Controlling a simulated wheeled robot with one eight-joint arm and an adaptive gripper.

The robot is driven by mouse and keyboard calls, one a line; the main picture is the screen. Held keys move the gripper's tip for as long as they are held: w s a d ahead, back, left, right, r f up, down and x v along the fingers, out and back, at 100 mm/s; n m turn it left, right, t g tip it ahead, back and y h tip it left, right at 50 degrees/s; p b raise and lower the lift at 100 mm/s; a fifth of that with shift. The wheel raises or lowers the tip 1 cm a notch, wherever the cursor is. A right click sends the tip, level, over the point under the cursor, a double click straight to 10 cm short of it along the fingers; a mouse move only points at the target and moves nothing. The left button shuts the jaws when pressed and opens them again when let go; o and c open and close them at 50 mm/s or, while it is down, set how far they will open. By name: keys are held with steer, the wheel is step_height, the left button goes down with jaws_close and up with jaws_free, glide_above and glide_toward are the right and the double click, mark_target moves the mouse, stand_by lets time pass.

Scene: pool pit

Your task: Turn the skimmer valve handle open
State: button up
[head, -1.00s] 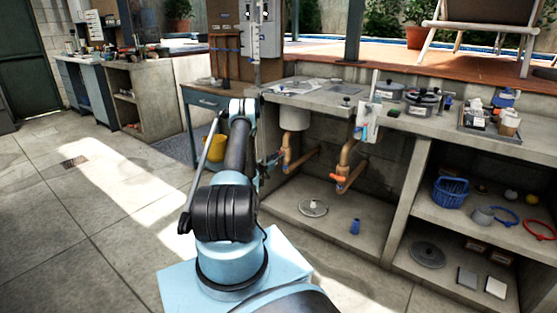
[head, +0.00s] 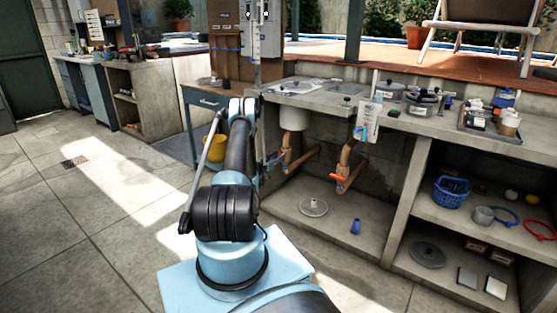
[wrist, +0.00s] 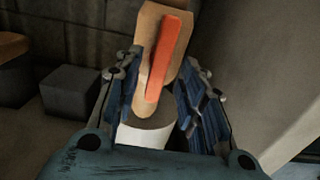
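An orange-red lever handle (wrist: 168,55) lies along a tan valve body (wrist: 150,30) in the wrist view, slightly tilted from upright. A white cylindrical piece (wrist: 146,135) shows below it. My gripper (wrist: 165,72) is open, with one blue-padded finger on each side of the handle. Clear space shows on the right; whether the left finger touches the valve body I cannot tell. In the head view my gripper (head: 274,159) is small and partly hidden by my arm, beside the left tan pipe (head: 291,157) under the counter.
A second tan pipe (head: 346,160) with an orange-red handle (head: 339,178) stands to the right. The counter (head: 325,98) overhangs both pipes. A round lid (head: 313,207) and a blue cup (head: 355,227) sit on the shelf below. A concrete divider (head: 408,195) stands farther right.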

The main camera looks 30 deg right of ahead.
step_height(320, 180, up, 10)
stand_by(0.7)
stand_by(0.4)
